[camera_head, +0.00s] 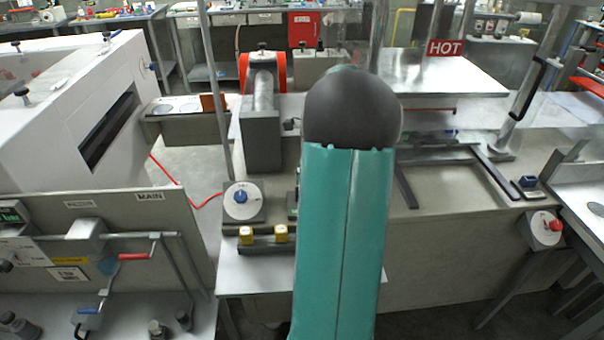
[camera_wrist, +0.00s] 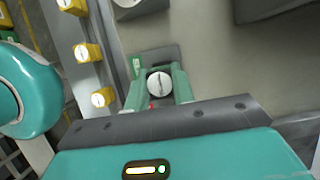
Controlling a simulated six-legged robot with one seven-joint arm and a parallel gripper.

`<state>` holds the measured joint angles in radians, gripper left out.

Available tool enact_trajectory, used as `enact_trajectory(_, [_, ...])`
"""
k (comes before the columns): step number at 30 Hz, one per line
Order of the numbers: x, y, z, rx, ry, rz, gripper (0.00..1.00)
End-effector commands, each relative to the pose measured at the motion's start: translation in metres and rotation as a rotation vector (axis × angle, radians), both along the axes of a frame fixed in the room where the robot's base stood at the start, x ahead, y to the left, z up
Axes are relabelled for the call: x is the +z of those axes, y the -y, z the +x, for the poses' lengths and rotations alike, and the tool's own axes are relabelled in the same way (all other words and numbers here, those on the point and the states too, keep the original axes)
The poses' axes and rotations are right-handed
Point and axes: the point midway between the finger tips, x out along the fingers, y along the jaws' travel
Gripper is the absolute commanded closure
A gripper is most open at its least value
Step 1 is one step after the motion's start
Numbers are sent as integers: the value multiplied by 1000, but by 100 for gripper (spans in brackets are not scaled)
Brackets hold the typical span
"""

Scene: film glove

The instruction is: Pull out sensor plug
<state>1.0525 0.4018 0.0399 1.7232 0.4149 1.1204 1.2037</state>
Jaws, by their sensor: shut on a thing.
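In the wrist view, my gripper (camera_wrist: 159,88) has its two green fingers closed on either side of a white round-topped piece with a dark line across it, which I take to be the sensor plug (camera_wrist: 159,83). It sits over a dark plate on the grey surface. Whether the plug is still seated in a socket cannot be seen. In the head view my green arm hides the gripper and the plug.
Several yellow blocks with white tops stand in a row left of my gripper; one yellow block (camera_wrist: 87,52) is close by. A dial box with a blue knob (camera_head: 243,200) stands left of my arm. A red HOT sign (camera_head: 445,48) is at back right.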

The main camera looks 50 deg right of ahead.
Motion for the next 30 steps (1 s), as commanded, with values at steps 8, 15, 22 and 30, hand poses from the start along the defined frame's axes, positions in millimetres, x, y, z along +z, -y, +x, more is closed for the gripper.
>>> enact_trajectory(8, [11, 0, 0, 1, 1, -1, 99])
enact_trajectory(15, [19, 0, 0, 0, 1, -2, 99])
enact_trajectory(22, [23, 0, 0, 0, 0, 0, 99])
enact_trajectory(30, [26, 0, 0, 1, 1, -1, 99])
